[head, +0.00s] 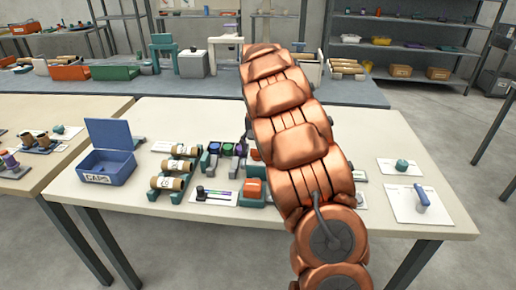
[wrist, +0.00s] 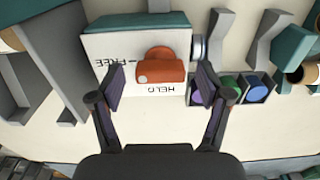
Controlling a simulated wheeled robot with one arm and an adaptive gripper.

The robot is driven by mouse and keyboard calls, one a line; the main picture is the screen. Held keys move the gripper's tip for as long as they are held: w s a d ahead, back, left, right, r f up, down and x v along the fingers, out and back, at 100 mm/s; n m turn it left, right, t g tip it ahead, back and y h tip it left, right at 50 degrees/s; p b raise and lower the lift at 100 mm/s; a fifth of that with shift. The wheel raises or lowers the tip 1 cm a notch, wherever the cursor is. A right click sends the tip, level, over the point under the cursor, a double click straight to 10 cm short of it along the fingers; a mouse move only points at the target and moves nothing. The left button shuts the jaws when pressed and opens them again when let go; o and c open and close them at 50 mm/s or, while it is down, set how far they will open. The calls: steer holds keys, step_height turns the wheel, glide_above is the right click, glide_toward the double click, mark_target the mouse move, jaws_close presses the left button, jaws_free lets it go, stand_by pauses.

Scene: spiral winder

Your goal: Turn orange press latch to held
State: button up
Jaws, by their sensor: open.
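The orange press latch (wrist: 160,68) sits on a white plate (wrist: 105,45) in the wrist view. The plate has two dark labels, upside down here: FREE left of the latch and HELD below it. A paler round spot shows on the latch's lower-left end, between the two labels. My gripper (wrist: 161,76) is open, with one dark finger on each side of the latch. I see no finger touching it, though depth is hard to judge. In the head view my copper-coloured arm covers this spot and my gripper is hidden.
A row of holders with purple, green and blue pieces (wrist: 230,89) lies close to the right finger. A blue CAPS box (head: 105,165) stands on the table's left. An orange block (head: 252,188) sits near the table's front.

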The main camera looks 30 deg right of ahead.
steer(key=c, duration=1.2)
steer(key=shift+o, duration=0.2)
steer(key=shift+f+n, duration=0.1)
steer(key=shift+n, duration=0.2)
steer(key=n+b, duration=0.2)
steer(key=n, duration=0.1)
steer(key=shift+f, duration=0.1)
steer(key=n+b, duration=0.2)
steer(key=n, duration=0.7)
steer(key=shift+n, duration=0.3)
steer(key=shift+n+p, duration=0.3)
steer(key=shift+n, duration=2)
